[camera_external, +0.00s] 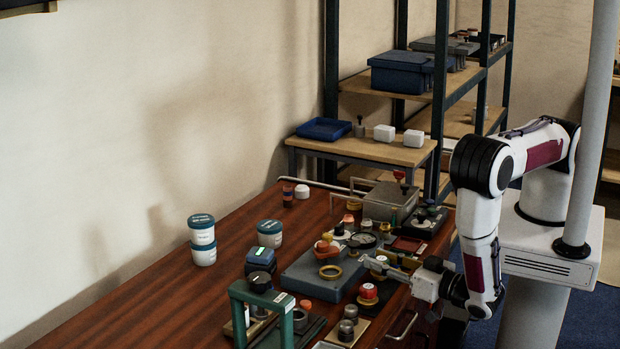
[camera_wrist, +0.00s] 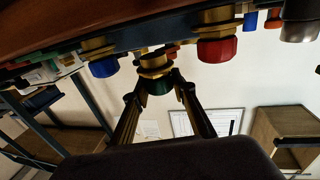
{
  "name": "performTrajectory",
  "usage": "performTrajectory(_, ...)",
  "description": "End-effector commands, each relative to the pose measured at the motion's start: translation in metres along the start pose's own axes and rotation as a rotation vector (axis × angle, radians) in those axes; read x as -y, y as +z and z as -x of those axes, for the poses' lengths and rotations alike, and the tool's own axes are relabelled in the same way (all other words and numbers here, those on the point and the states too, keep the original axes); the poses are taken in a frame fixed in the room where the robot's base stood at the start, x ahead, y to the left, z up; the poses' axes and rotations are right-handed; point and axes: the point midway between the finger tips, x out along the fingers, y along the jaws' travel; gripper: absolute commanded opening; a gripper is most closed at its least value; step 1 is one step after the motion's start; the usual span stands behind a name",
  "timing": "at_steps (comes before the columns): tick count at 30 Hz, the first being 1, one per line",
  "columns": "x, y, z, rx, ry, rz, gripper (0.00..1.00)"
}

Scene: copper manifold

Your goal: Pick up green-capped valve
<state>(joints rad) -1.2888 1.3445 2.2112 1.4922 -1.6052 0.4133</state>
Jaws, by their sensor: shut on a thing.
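The green-capped valve, with its dark green cap (camera_wrist: 158,87) and brass body, shows in the middle of the wrist view. My gripper (camera_wrist: 156,92) has one finger on each side of the cap and is shut on it. In the external view my gripper (camera_external: 378,264) reaches in from the right, low over the bench, at the right end of the grey block. The green cap cannot be made out there. The valve still appears to be at the manifold's row of fittings.
A blue-capped valve (camera_wrist: 104,67) and a red-capped valve (camera_wrist: 216,50) flank the green one closely. The bench's left side is mostly clear around white tubs (camera_external: 203,257).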

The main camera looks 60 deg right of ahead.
Motion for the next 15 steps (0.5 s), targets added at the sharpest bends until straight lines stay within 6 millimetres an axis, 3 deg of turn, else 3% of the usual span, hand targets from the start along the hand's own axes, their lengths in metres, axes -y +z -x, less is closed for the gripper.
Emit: performTrajectory(15, 0.000, -0.054, 0.000, 0.000, 0.000, -0.001, 0.02)
